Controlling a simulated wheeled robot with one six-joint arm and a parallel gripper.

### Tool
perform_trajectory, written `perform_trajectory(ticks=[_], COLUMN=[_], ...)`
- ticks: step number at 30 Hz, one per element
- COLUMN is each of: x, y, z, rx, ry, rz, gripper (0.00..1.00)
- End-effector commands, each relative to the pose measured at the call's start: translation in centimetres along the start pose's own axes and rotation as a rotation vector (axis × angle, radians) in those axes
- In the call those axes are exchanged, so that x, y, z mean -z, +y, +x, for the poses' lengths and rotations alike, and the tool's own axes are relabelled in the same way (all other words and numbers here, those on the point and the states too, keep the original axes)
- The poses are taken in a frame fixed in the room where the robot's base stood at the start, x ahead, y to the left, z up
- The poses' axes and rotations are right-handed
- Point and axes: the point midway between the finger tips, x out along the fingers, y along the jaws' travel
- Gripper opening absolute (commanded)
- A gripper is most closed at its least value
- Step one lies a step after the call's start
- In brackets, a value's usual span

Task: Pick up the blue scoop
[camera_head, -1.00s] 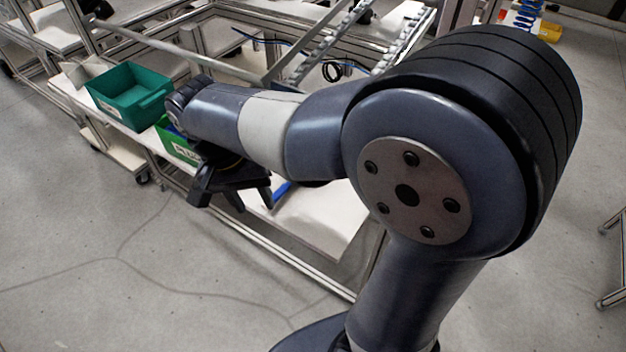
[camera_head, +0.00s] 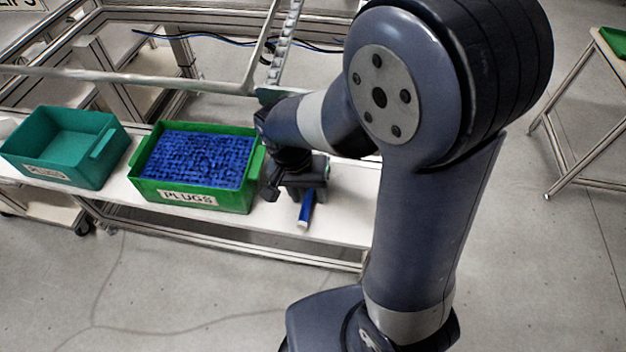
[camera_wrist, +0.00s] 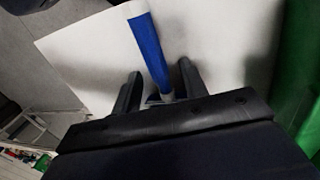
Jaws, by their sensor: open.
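The blue scoop (camera_head: 307,209) lies on the white shelf, just right of the green box in the head view. My gripper (camera_wrist: 157,82) is open, with one finger on each side of the scoop and a gap on both sides. In the head view my gripper (camera_head: 297,196) is above the shelf and covers part of the scoop. The scoop's far part is hidden behind the gripper.
A green box (camera_head: 199,198) labelled PLUGS, full of blue plugs, stands on the white shelf (camera_head: 345,215) left of my gripper. An empty teal box (camera_head: 55,172) stands farther left. Metal frame rails (camera_head: 215,84) run behind. The shelf right of the scoop is bare.

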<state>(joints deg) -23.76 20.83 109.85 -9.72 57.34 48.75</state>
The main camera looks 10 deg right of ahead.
Motion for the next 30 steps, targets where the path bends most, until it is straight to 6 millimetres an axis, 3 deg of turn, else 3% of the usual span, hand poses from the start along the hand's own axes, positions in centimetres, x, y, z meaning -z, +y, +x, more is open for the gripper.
perform_trajectory(ticks=[5, 19, 30], x=[0.00, 0.00, 0.03], y=[0.00, 0.00, 0.03], z=[0.00, -0.03, -0.29], rx=[0.000, -0.001, 0.000], ry=[0.000, 0.000, 0.001], rz=[0.000, -0.001, 0.000], gripper=[0.40, 0.01, 0.00])
